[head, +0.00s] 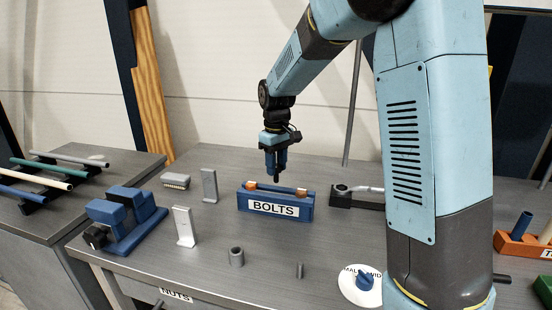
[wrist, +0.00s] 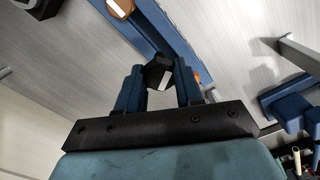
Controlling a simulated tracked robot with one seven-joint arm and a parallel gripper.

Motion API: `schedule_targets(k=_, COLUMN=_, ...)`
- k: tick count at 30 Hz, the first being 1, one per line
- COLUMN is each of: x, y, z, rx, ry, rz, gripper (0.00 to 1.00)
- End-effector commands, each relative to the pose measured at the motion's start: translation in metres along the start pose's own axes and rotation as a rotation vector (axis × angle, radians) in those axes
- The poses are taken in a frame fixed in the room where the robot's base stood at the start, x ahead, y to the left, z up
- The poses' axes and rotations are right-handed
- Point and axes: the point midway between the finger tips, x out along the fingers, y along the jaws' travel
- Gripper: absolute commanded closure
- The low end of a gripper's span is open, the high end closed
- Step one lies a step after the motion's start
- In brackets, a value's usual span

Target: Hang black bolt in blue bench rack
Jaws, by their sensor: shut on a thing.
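The blue bench rack (head: 243,203), labelled BOLTS, stands on the grey bench. It holds an orange-headed bolt (head: 251,186) at its left end and another (head: 301,191) at its right end. My gripper (head: 276,165) points down over the middle of the rack. In the wrist view, my gripper (wrist: 159,84) is shut on the black bolt (wrist: 158,73), whose dark head shows between the fingers. The rack (wrist: 176,38) runs behind it, with an orange head on either side. The bolt's lower part is hidden in the wrist view; I cannot tell if it touches the rack.
A blue vise (head: 130,222) and two upright grey plates (head: 185,227) (head: 209,186) stand left of the rack. A black holder with a grey bar (head: 357,196) is close on the right. A grey ring (head: 236,256) and a white round sign (head: 360,285) are in front.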

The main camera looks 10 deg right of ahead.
Motion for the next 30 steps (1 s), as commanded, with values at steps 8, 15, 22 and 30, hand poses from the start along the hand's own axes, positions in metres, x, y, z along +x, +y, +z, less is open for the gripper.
schedule_targets(k=8, x=0.016, y=-0.002, z=-0.001, rx=-0.003, ry=-0.001, rz=0.000, gripper=1.00)
schedule_targets(k=15, x=0.020, y=-0.002, z=-0.001, rx=-0.003, ry=-0.001, rz=0.000, gripper=1.00)
schedule_targets(k=22, x=0.020, y=-0.002, z=-0.001, rx=-0.003, ry=0.000, rz=0.000, gripper=1.00)
schedule_targets(k=30, x=0.020, y=-0.002, z=-0.001, rx=-0.003, ry=0.000, rz=0.000, gripper=1.00)
